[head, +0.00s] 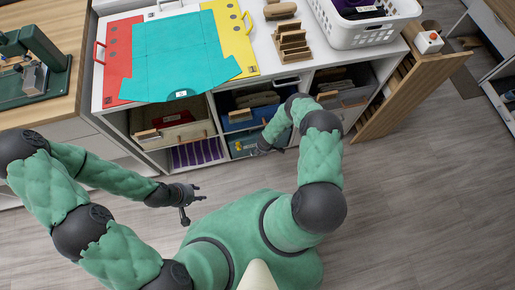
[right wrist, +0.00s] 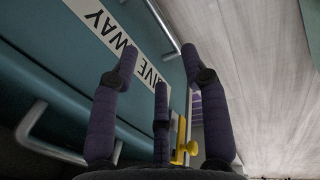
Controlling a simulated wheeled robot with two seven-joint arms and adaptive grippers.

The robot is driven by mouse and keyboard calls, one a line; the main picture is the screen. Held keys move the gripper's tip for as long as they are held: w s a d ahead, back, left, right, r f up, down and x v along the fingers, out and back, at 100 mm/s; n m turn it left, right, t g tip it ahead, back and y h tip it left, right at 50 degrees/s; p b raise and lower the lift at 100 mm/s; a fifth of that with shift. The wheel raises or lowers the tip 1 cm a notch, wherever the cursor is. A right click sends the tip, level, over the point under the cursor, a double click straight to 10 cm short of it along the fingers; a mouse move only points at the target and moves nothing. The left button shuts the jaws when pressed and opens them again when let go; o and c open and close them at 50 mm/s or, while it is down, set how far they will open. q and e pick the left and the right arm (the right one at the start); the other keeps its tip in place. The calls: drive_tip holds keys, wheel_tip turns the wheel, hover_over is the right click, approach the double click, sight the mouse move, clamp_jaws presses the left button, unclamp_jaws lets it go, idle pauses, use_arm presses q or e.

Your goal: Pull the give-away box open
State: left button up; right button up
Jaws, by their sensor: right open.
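The give-away box is a teal box front (head: 242,139) in the lower middle cubby in the head view. In the right wrist view the box (right wrist: 45,65) fills the left side, with a white label (right wrist: 103,22) whose visible letters include "WAY". A grey metal handle (right wrist: 40,148) shows at lower left. My right gripper (head: 263,148) is at the right part of the box front; in its wrist view the gripper (right wrist: 157,62) has its fingers spread, with nothing between them. Contact with the box cannot be told. My left gripper (head: 189,199) is open and empty above the floor.
A yellow latch-like part (right wrist: 183,150) is beside the fingers. Neighbouring cubbies hold a red-lined box (head: 172,118) and a purple-striped item (head: 197,152). A teal sheet (head: 180,52) and a white basket (head: 372,30) lie on top. The floor in front is clear.

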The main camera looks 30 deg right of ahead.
drive_tip(key=f+b, duration=0.2)
drive_tip(key=f, duration=0.1)
drive_tip(key=w+f+b, duration=0.1)
drive_tip(key=f+b, duration=0.1)
drive_tip(key=f, duration=0.2)
drive_tip(key=w+f+b, duration=0.1)
drive_tip(key=f+b, duration=0.1)
drive_tip(key=f, duration=0.1)
drive_tip(key=shift+d+f+b, duration=0.2)
drive_tip(key=shift+d+b, duration=0.05)
drive_tip(key=shift+b, duration=0.15)
drive_tip(key=shift+c, duration=0.3)
clamp_jaws()
